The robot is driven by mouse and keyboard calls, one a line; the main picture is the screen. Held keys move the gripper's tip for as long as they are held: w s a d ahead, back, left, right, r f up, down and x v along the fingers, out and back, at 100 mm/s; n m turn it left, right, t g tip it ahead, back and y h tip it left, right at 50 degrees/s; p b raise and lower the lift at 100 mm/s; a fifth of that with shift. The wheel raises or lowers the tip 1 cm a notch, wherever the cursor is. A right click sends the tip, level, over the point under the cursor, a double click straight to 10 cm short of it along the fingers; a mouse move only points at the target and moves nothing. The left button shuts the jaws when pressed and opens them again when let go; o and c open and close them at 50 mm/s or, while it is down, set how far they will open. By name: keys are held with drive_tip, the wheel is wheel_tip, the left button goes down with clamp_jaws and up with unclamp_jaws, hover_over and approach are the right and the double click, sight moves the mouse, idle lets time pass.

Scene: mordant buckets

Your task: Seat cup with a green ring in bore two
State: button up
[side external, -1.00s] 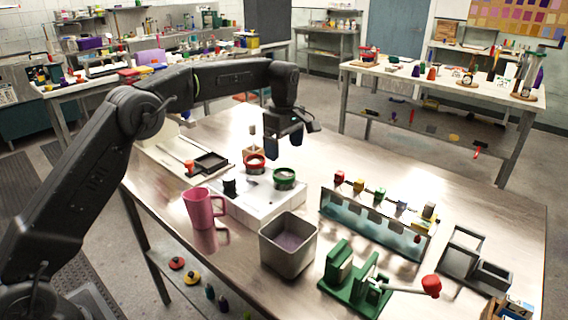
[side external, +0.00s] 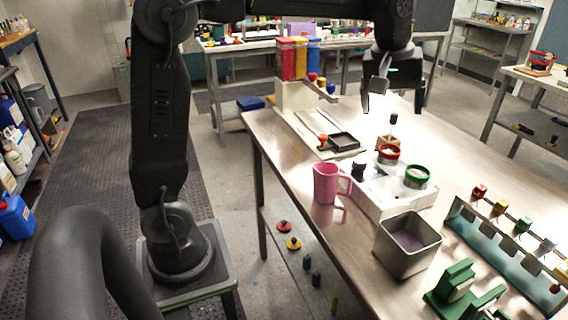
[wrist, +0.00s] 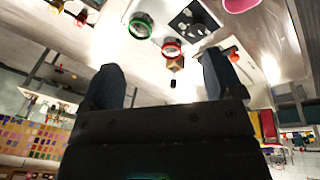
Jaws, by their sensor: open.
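The cup with a green ring (side external: 418,177) sits at the right end of a white block (side external: 392,200) on the steel table. It also shows in the wrist view (wrist: 140,26), at the upper left. A cup with a red ring (side external: 388,154) is beside it. My gripper (side external: 392,106) is open and empty, up behind the block and clear of both cups. Its two fingers spread wide in the wrist view (wrist: 160,62). I cannot tell which bore is number two.
A pink mug (side external: 326,184) stands left of the block. A grey square bin (side external: 407,245) is in front. A rack with coloured pieces (side external: 505,235) and a green press (side external: 460,290) are at the right. A wooden block with a dark knob (side external: 388,143) stands behind the cups.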

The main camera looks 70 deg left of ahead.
drive_tip(key=s+f+m+t, duration=0.1)
drive_tip(key=s+f+m, duration=0.1)
drive_tip(key=s, duration=0.5)
drive_tip(key=s+f+m+t, duration=0.1)
drive_tip(key=s+f+m, duration=0.2)
drive_tip(key=s, duration=0.4)
drive_tip(key=s+d+f+m+t, duration=0.1)
drive_tip(key=s+f+m, duration=0.1)
drive_tip(key=s+m, duration=0.3)
drive_tip(key=s, duration=0.3)
drive_tip(key=shift+f, duration=0.35)
drive_tip(key=shift+s, duration=0.1)
